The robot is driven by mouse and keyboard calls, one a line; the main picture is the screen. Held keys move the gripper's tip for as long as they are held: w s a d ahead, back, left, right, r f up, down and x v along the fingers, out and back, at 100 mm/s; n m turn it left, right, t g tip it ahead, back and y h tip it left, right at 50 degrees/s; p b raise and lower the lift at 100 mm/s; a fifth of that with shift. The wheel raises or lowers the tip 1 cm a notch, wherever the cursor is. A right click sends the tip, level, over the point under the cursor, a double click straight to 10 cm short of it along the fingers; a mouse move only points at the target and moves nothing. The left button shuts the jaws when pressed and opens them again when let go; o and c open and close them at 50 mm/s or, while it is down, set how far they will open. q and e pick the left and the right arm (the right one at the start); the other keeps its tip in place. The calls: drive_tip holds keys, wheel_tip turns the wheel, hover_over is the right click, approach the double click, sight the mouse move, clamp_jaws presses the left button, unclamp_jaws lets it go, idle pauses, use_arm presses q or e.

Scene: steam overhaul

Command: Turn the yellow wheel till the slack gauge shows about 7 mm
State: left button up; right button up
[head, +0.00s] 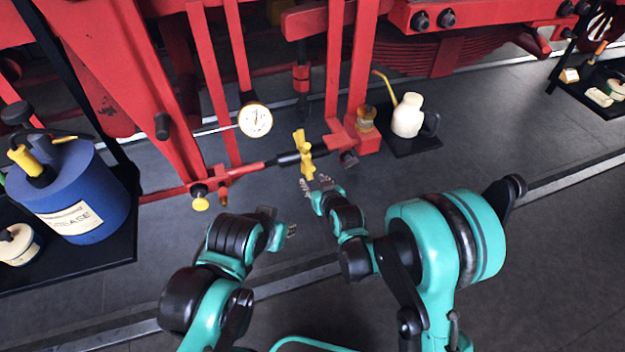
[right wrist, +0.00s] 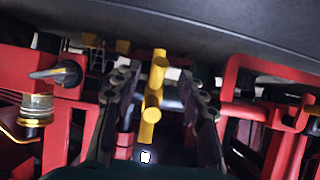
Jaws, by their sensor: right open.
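The yellow wheel (head: 303,153) sits on a black and red rod low on the red frame, just beyond my right gripper. The round white slack gauge (head: 255,121) stands up and left of the wheel; its reading is too small to make out. My right gripper (head: 317,186) is open and empty, a little short of the wheel. In the right wrist view the yellow wheel (right wrist: 153,98) shows between the two spread fingers of my right gripper (right wrist: 160,100), with no visible contact. My left gripper (head: 287,231) hangs lower left, away from the wheel; its fingers are too small to judge.
A blue drum (head: 92,195) stands on a dark mat at left. A white oil can (head: 408,116) stands on a dark mat right of the wheel. A brass-topped cup (head: 366,115) sits on the red frame beside the wheel.

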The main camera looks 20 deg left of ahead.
sight(313, 169)
drive_tip(key=r+p, duration=0.1)
drive_tip(key=r, duration=0.1)
drive_tip(key=s+r+p, duration=0.1)
drive_tip(key=r, duration=0.1)
drive_tip(key=d+r+p, duration=0.1)
drive_tip(key=r, duration=0.1)
drive_tip(key=shift+s+r, duration=0.1)
drive_tip(key=shift+s, duration=0.1)
drive_tip(key=shift+s+r, duration=0.1)
drive_tip(key=shift+r, duration=0.2)
drive_tip(key=shift+w+a+f, duration=0.1)
drive_tip(key=shift+w+f, duration=0.1)
drive_tip(key=shift+f, duration=0.1)
drive_tip(key=x, duration=0.3)
drive_tip(key=shift+w+f+b, duration=0.1)
drive_tip(key=shift+f+b, duration=0.05)
drive_tip(key=shift+b, duration=0.25)
drive_tip(key=shift+x, duration=1.1)
drive_tip(key=shift+a, duration=0.1)
clamp_jaws()
